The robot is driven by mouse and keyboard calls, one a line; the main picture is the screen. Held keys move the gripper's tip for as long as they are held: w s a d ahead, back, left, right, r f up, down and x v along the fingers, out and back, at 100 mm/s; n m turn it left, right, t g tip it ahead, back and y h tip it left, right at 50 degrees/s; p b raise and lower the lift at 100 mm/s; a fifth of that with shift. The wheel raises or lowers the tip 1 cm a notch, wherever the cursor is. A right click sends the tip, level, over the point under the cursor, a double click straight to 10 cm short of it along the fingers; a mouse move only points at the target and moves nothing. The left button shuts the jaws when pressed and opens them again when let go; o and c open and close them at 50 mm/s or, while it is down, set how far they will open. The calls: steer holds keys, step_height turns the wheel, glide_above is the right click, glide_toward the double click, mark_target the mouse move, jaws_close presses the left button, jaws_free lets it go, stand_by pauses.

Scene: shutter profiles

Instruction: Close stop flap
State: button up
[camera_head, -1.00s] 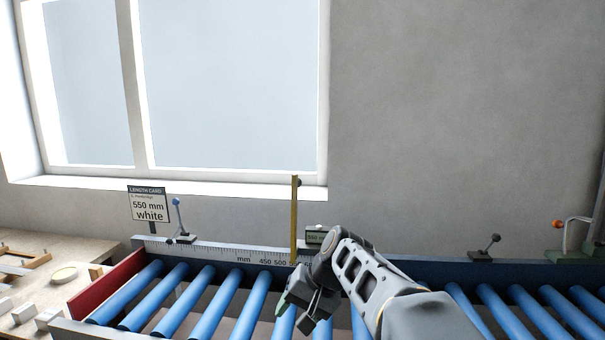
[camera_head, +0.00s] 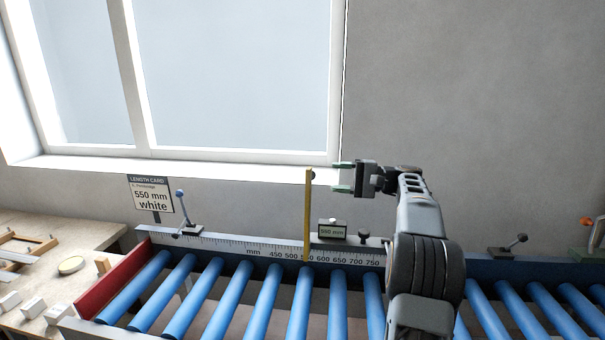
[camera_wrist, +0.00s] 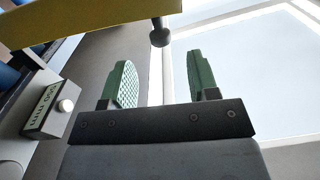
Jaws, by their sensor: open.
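The stop flap appears as a yellow bar (camera_head: 307,215) standing upright at the ruler fence, with a small dark knob (camera_head: 312,175) near its top. In the wrist view the yellow bar (camera_wrist: 85,22) crosses the top left, and the knob (camera_wrist: 160,36) hangs just beyond the gap between my fingertips. My gripper (camera_head: 341,177) is open and empty, with green finger pads, just right of the bar's top and apart from it. It also shows in the wrist view (camera_wrist: 160,68).
A ruler fence (camera_head: 235,245) runs behind the blue rollers (camera_head: 230,297). A small display box (camera_head: 332,230) stands on it right of the bar. The length card (camera_head: 151,195) reads 550 mm white. A blue-knobbed lever (camera_head: 182,212) stands left. The wall and window are behind.

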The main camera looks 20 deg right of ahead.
steer(key=p+x, duration=0.2)
steer(key=x, duration=0.7)
steer(key=shift+w+a, duration=0.15)
steer(key=shift+a, duration=0.2)
steer(key=shift+c, duration=0.5)
jaws_close()
